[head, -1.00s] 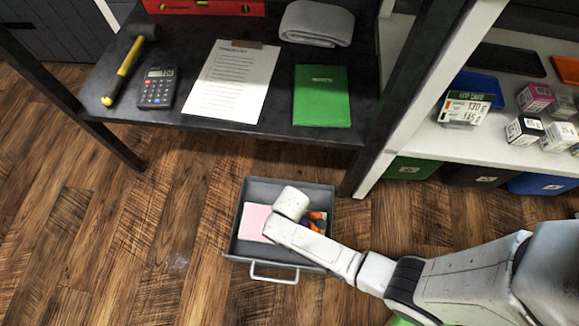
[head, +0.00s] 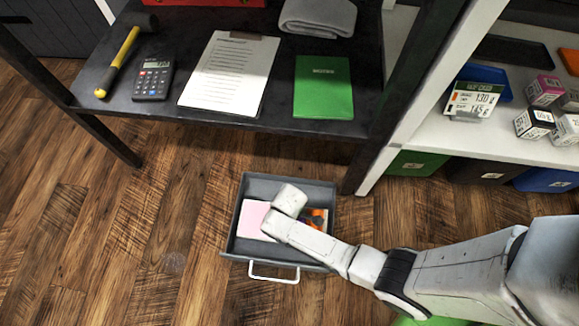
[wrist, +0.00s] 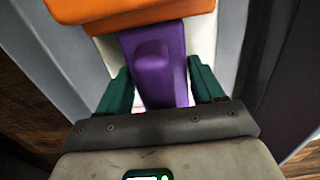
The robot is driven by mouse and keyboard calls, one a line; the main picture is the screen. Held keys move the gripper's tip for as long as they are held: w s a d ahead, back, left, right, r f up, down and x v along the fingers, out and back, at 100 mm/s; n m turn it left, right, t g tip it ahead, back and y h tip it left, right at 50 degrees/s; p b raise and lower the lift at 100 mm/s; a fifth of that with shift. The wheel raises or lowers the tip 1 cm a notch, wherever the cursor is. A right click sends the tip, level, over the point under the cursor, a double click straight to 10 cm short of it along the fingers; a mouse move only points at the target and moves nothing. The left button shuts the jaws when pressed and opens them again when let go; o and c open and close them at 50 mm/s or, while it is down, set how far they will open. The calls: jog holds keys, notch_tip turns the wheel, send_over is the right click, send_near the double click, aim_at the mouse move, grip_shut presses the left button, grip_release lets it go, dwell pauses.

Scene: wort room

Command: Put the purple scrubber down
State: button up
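The purple scrubber (wrist: 158,75) shows in the wrist view between the two dark green fingers of my gripper (wrist: 160,80). The fingertips lie against its two sides, and my gripper looks shut on it. An orange part (wrist: 130,12) shows beyond the purple, at the top of that view; I cannot tell if it belongs to the scrubber. In the head view my gripper is hidden behind my wrist, over or inside the grey drawer-like tray (head: 246,190). An orange and purple patch shows just right of my wrist there. Whether the scrubber touches the tray floor is hidden.
A pink pad (head: 254,218) lies in the left of the tray, whose white handle (head: 272,279) faces front. The dark table (head: 150,112) behind holds a hammer, calculator (head: 153,80), clipboard and green notebook (head: 323,87). White shelving (head: 455,145) stands at right. Wooden floor at left is clear.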

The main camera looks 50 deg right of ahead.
jog(key=shift+o, duration=1.4)
jog(key=shift+r, duration=0.1)
notch_tip(320, 180, up, 12)
jog(key=p, duration=0.7)
jog(key=s+d+r+m, duration=0.2)
jog(key=s+r, duration=0.1)
jog(key=r, duration=0.4)
jog(key=s+d+r+m, duration=0.3)
jog(key=r, duration=0.4)
jog(key=s+d+r+m+t, duration=0.1)
jog(key=s+r, duration=0.3)
jog(key=r, duration=0.4)
jog(key=shift+d+m, duration=0.8)
jog(key=shift+d, duration=0.1)
jog(key=shift+w+r, duration=0.1)
